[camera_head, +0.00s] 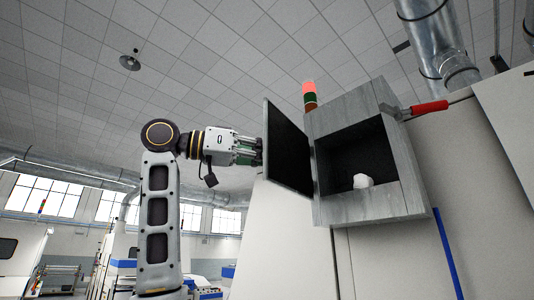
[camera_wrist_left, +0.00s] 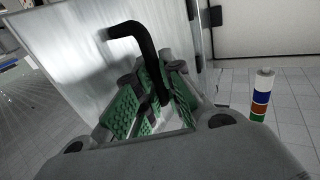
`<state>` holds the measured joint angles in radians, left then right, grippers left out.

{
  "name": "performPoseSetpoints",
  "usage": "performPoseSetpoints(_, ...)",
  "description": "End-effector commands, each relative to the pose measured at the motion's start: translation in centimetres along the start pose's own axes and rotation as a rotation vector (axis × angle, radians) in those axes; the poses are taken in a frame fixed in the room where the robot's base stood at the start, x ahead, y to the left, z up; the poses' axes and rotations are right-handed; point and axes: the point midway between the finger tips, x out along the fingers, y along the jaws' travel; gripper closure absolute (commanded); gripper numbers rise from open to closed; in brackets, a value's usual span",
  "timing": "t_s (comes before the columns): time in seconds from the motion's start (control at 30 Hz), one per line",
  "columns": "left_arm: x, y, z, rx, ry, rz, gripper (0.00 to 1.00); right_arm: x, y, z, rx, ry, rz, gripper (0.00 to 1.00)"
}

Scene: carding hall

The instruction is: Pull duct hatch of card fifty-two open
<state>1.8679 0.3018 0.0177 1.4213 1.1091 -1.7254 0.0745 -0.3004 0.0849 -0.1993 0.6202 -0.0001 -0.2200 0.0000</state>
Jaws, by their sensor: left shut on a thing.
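The duct hatch is a grey metal door (camera_head: 288,150) on the left side of a grey duct box (camera_head: 402,150). It stands swung well open, and the dark inside of the box shows. A white lump (camera_head: 361,181) lies on the box floor. My left gripper (camera_head: 257,152) is at the outer face of the door. In the left wrist view the door (camera_wrist_left: 75,55) fills the upper left, and its bent black handle (camera_wrist_left: 138,38) runs down between the green finger pads. My left gripper (camera_wrist_left: 160,88) is shut on this handle. My right gripper is not in view.
A red-gripped lever (camera_head: 428,108) juts out at the box's upper right. A signal lamp (camera_head: 309,96) stands behind the box, and a round metal duct (camera_head: 428,35) hangs above. Pale machine panels (camera_head: 290,245) lie below. Open hall space lies to the left.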

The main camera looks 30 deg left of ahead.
Motion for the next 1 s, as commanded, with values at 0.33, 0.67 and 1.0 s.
performPoseSetpoints(0.33, -0.1, 0.0, -0.1, 0.000, 0.003, -0.001, 0.79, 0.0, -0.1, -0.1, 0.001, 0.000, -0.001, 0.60)
performPoseSetpoints(0.67, 0.0, 0.0, 0.0, 0.000, 0.001, 0.000, 0.69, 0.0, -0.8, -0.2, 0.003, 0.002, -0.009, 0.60)
performPoseSetpoints(1.0, -1.3, -0.1, -0.1, 0.001, 0.003, -0.001, 0.69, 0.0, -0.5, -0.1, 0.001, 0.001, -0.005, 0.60)
